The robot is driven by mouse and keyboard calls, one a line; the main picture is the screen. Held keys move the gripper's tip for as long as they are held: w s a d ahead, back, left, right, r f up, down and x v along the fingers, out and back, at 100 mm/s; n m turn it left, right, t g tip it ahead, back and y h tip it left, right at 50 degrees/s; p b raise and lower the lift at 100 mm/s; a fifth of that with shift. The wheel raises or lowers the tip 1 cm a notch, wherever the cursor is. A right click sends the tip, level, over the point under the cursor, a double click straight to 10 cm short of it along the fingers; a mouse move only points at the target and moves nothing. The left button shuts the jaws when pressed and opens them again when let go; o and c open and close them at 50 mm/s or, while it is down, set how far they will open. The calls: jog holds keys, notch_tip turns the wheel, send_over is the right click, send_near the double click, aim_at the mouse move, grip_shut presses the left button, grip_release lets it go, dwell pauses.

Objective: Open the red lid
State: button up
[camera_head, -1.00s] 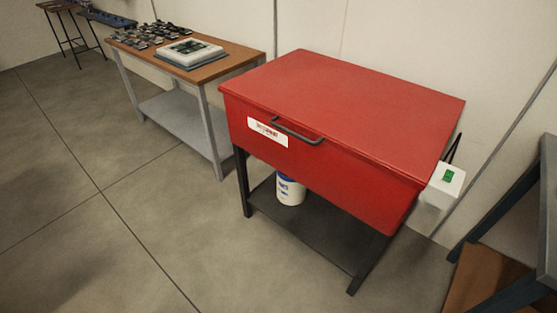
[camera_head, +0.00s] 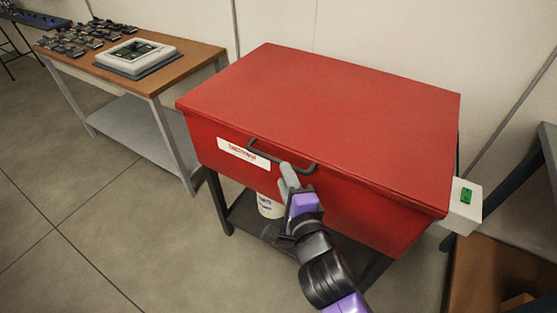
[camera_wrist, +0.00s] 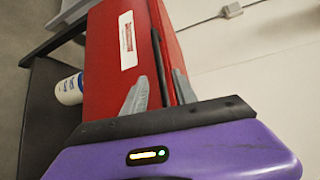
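The red lid (camera_head: 325,95) lies flat and closed on a red box on dark legs. A dark bar handle (camera_head: 283,160) is on the box's front at the lid's edge; it also shows in the wrist view (camera_wrist: 157,55). My gripper (camera_head: 289,172) is in front of the handle, its grey fingers close to it. In the wrist view my gripper (camera_wrist: 160,78) is open, with the fingers apart on either side of the handle's line. I cannot tell whether they touch the bar.
A workbench (camera_head: 190,62) with small parts and a pale device stands to the left. A white control box (camera_head: 463,205) is at the box's right side. Open floor lies at the front left.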

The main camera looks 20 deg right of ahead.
aim_at(277, 159)
jog(key=w, duration=0.2)
jog(key=w+p, duration=0.1)
jog(key=w, duration=0.1)
jog(key=w+d+f, duration=0.1)
jog(key=w, duration=0.2)
jog(key=shift+c, duration=0.4)
grip_shut()
jog(key=shift+f, duration=0.1)
dwell(0.9)
